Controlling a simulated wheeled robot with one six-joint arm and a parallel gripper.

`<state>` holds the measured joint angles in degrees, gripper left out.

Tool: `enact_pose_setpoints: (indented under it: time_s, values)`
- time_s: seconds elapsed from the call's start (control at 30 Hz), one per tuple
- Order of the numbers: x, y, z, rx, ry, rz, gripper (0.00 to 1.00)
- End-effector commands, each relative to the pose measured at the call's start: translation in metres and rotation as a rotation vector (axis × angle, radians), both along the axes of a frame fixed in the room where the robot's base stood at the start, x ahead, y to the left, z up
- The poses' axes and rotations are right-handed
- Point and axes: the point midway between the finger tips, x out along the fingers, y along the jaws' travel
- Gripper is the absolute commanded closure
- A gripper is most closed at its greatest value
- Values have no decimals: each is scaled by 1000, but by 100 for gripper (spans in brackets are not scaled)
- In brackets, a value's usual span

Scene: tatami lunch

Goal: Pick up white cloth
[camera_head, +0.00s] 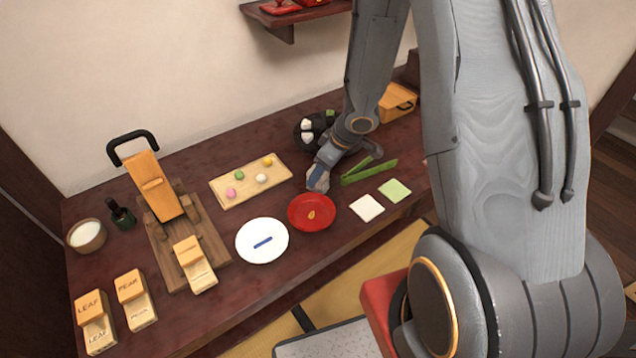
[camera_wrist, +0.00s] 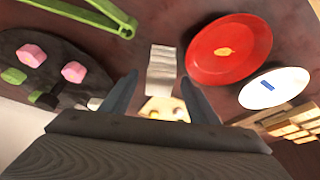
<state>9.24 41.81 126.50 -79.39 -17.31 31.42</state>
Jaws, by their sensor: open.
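A small whitish-grey folded cloth (camera_wrist: 161,70) with faint stripes lies on the dark table in the wrist view, between the red plate and the green tongs. My gripper (camera_wrist: 160,76) is open; its two fingers lie on either side of the cloth in the picture, and I cannot tell whether they touch it. In the head view my gripper (camera_head: 320,170) is low over the table behind the red plate, with a pale grey patch at its tip that is probably the cloth. A flat white square (camera_head: 367,207) lies farther forward, beside a pale green square (camera_head: 395,190).
The red plate (camera_head: 312,224) is close to my gripper, with the white plate (camera_head: 245,240) left of it. The green tongs (camera_head: 369,174) lie to the right. A board with sweets (camera_head: 217,190) and a black dish (camera_wrist: 70,88) with several pieces stand close by.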

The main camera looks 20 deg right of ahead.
Motion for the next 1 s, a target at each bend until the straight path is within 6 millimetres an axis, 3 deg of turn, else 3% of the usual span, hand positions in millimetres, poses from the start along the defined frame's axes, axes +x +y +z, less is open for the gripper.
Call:
enact_pose_setpoints:
  time_s: [0.2, 0.47, 0.73, 1.0]
  values:
    - [6, 6, -24, 0, 1, 0, 45]
    - [7, 6, -26, 0, 0, 1, 45]
    - [7, 6, -25, 0, 0, 1, 89]
    - [7, 6, -23, -1, -1, 1, 93]
